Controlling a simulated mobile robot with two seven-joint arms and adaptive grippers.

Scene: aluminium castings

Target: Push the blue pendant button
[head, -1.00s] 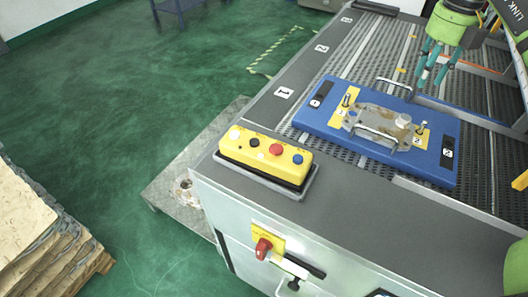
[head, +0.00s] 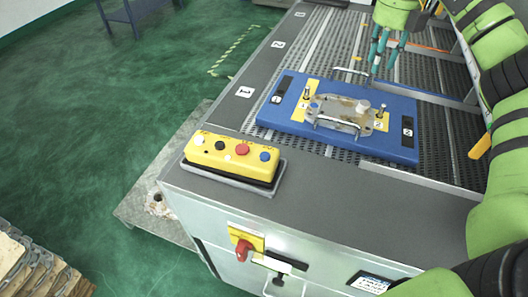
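The yellow pendant (head: 230,160) lies on the dark grey edge of the conveyor table, left of centre in the head view. Its blue button (head: 265,156) is at the right end of its top face, beside a red button (head: 242,149). A black and a white button sit further left. My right gripper (head: 380,62) has teal fingers and hangs over the far part of the conveyor, beyond the blue plate and well away from the pendant. Its fingers look apart with nothing between them. My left gripper is not in view.
A blue fixture plate (head: 400,142) with a metal casting (head: 345,112) on it lies on the conveyor, right of the pendant. A red rotary switch (head: 243,250) is on the table's front face. Stacked brown sheets (head: 30,268) stand at lower left.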

